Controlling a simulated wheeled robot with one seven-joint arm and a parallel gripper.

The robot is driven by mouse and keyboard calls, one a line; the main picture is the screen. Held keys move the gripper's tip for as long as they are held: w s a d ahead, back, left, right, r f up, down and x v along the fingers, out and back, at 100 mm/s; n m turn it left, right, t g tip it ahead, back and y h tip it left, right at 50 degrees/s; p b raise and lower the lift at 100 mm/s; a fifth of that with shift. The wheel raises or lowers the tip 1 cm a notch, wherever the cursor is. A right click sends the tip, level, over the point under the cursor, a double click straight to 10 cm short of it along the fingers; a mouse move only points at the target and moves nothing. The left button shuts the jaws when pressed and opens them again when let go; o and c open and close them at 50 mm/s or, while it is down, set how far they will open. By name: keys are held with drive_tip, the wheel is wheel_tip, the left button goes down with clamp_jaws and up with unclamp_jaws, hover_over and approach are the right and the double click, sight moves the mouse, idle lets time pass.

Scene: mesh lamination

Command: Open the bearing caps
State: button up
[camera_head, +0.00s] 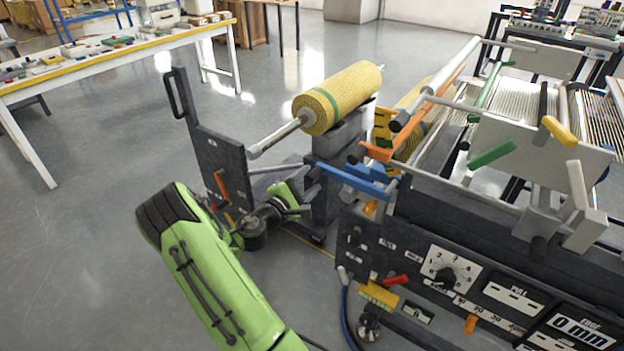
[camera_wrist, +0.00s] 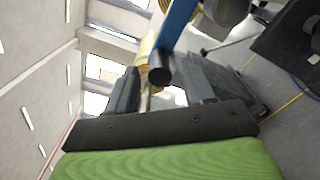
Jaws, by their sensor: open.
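The machine's blue lever bar (camera_head: 352,180) sits at its left end, beside orange levers (camera_head: 377,152). I cannot tell for certain which parts are the bearing caps. My gripper is close to the left end of the blue bar and is partly hidden by my green arm in the head view. In the wrist view my gripper (camera_wrist: 160,95) is open, with a dark finger on each side. The blue bar with its black round end (camera_wrist: 160,70) shows beyond and between the fingers. Nothing is held.
A yellow mesh roll (camera_head: 340,98) on a metal shaft rests on a dark stand (camera_head: 322,185) behind the gripper. A dark upright panel with a handle (camera_head: 218,160) stands left of it. The control panel (camera_head: 450,270) is at the right. Open floor lies left.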

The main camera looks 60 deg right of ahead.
drive_tip(key=shift+s+d, duration=0.15)
drive_tip(key=shift+d, duration=0.6)
drive_tip(key=shift+s+d, duration=0.1)
drive_tip(key=shift+d, duration=0.6)
clamp_jaws()
